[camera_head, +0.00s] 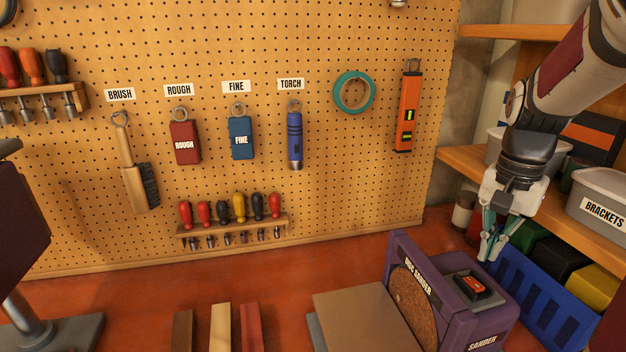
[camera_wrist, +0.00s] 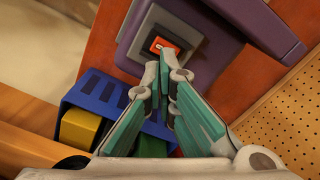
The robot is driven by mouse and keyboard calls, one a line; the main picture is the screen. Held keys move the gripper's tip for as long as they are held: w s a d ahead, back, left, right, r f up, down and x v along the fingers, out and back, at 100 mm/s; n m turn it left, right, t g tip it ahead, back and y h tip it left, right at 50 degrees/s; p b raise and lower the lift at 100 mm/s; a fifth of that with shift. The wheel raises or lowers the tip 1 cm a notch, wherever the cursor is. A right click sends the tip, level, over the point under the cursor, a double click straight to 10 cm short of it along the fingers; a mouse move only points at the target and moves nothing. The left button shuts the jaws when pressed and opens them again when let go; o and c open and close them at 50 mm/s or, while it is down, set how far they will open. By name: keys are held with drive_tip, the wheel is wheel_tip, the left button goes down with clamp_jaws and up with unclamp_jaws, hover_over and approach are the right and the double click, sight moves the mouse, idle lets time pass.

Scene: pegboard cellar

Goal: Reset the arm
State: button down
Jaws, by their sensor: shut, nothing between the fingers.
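My gripper (camera_head: 489,248) hangs at the right in the head view, above the bench and beside the purple disc sander (camera_head: 447,290). It points down, its fingers shut with nothing between them. In the wrist view the teal fingertips (camera_wrist: 158,65) come together just in front of the sander's red switch (camera_wrist: 163,45). The switch also shows on top of the sander in the head view (camera_head: 471,286). My arm comes in from the top right corner.
A blue bin (camera_head: 536,295) with coloured blocks stands right of the sander. A grey BRACKETS box (camera_head: 603,199) sits on the shelf (camera_head: 472,157) beside my arm. Wood strips (camera_head: 220,328) lie on the red bench. A brush, sanding blocks and a torch hang on the pegboard (camera_head: 330,200).

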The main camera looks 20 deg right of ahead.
drive_tip(key=s+a+r+n+t, duration=0.1)
drive_tip(key=a+r+n+t, duration=0.1)
drive_tip(key=a+n, duration=0.2)
drive_tip(key=s+a+r+n+t, duration=0.1)
drive_tip(key=a+n, duration=0.3)
drive_tip(key=a, duration=0.7)
drive_tip(key=s+a+r+n+t, duration=0.2)
drive_tip(key=s+a+r+n, duration=0.1)
drive_tip(key=a, duration=0.5)
drive_tip(key=shift+s+a+r+n+t, duration=0.3)
drive_tip(key=shift+r+n, duration=0.25)
drive_tip(key=shift+n, duration=0.25)
drive_tip(key=shift+d, duration=0.1)
